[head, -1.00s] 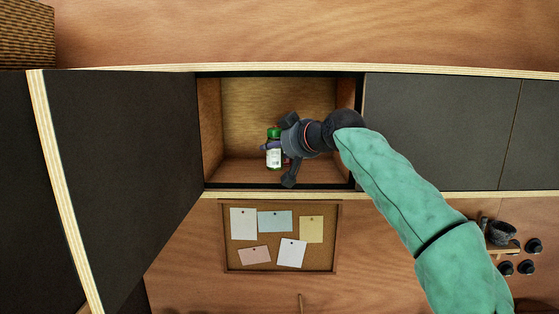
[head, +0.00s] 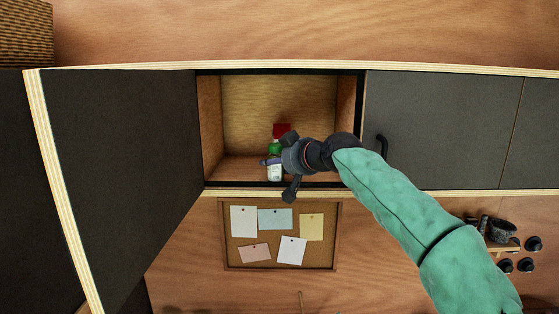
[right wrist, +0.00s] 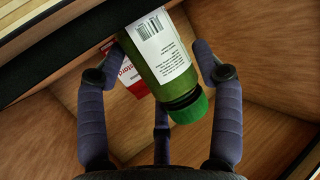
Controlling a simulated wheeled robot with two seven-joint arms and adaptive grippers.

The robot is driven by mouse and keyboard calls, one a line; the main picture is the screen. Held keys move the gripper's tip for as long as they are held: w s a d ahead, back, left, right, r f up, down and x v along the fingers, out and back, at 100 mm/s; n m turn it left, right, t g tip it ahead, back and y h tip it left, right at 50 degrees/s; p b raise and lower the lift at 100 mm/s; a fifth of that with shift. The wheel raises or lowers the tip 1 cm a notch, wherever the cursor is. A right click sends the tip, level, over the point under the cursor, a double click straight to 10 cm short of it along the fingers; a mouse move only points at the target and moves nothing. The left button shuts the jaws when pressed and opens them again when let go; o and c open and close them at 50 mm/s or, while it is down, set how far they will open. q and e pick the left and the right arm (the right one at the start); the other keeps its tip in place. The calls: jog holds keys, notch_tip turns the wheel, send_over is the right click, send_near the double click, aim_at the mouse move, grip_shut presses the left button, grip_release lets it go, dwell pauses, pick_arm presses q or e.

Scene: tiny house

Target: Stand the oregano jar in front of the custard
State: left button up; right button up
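The oregano jar (head: 274,173), green with a green lid and a white label, is upright near the front edge of the open cupboard. Whether its base touches the shelf is unclear. My right gripper (head: 271,162) has its purple fingers around the jar's sides. In the right wrist view the jar (right wrist: 160,55) lies between the fingers of the gripper (right wrist: 157,52). The custard (head: 282,130), a red box, stands behind the jar, mostly hidden by the jar and gripper. Its red and white side also shows in the right wrist view (right wrist: 132,78). My left gripper is not in view.
The cupboard (head: 209,130) has wooden inner walls and free room left of the jar. Its dark door (head: 120,150) stands open at left. A closed dark door (head: 440,130) is at right. A cork board (head: 280,263) with notes hangs below.

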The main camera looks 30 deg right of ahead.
jog(key=shift+r, duration=0.1)
jog(key=shift+r, duration=0.1)
jog(key=b+v, duration=0.3)
jog(key=v, duration=0.9)
